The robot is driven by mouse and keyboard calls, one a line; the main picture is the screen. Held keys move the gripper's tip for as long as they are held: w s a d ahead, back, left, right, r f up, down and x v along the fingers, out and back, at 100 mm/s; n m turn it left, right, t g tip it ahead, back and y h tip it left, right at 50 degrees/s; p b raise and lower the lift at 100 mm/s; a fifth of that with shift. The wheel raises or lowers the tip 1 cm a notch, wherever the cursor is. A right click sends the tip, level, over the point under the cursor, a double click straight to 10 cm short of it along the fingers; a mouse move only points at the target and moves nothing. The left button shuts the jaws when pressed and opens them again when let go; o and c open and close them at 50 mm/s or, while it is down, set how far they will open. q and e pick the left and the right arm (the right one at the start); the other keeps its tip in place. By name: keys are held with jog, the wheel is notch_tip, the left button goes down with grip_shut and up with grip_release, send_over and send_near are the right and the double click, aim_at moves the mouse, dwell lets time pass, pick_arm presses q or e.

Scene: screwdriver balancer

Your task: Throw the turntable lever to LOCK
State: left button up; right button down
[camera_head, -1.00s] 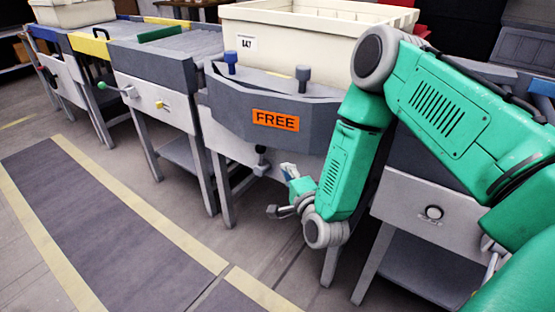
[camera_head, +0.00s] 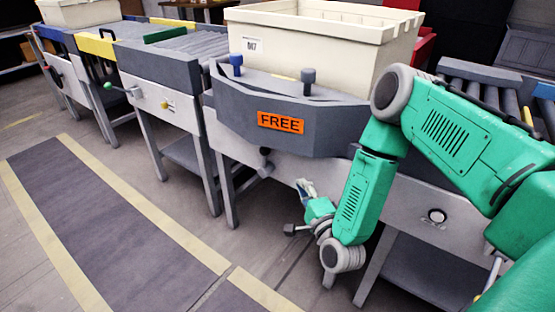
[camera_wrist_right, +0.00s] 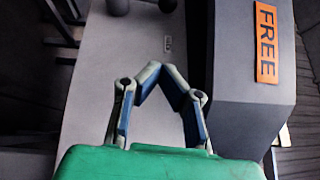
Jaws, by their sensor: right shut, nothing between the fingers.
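The grey turntable (camera_head: 230,113) has a curved front with an orange FREE sign (camera_head: 281,122). The sign also shows at the upper right of the right wrist view (camera_wrist_right: 266,42). Below the turntable's front, a small dark ball knob (camera_head: 265,152) sticks out from the pale panel; it looks like the lever's handle. A dark knob shows at the top edge of the right wrist view (camera_wrist_right: 118,6). My right gripper (camera_head: 303,186) is to the right of and lower than the knob in the head view, apart from it. Its fingers (camera_wrist_right: 163,72) are shut and empty. My left gripper is not in view.
A cream crate (camera_head: 300,35) stands on the turntable, behind a blue peg (camera_head: 236,63) and a grey peg (camera_head: 308,80). Roller conveyors (camera_head: 180,48) stand to the left and right. The floor (camera_head: 110,200) at the front left is clear.

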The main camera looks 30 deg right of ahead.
jog(key=shift+a, duration=0.1)
jog(key=b+x, duration=0.3)
jog(key=x, duration=0.6)
jog(key=shift+w, duration=0.15)
jog(key=w, duration=0.1)
jog(key=w+a, duration=0.1)
jog(key=w+b, duration=0.1)
jog(key=shift+w+a+r, duration=0.1)
jog(key=shift+a, duration=0.15)
jog(key=shift+w+a+r, duration=0.1)
jog(key=shift+w+a, duration=0.2)
jog(key=shift+w, duration=0.15)
jog(key=shift+r, duration=0.15)
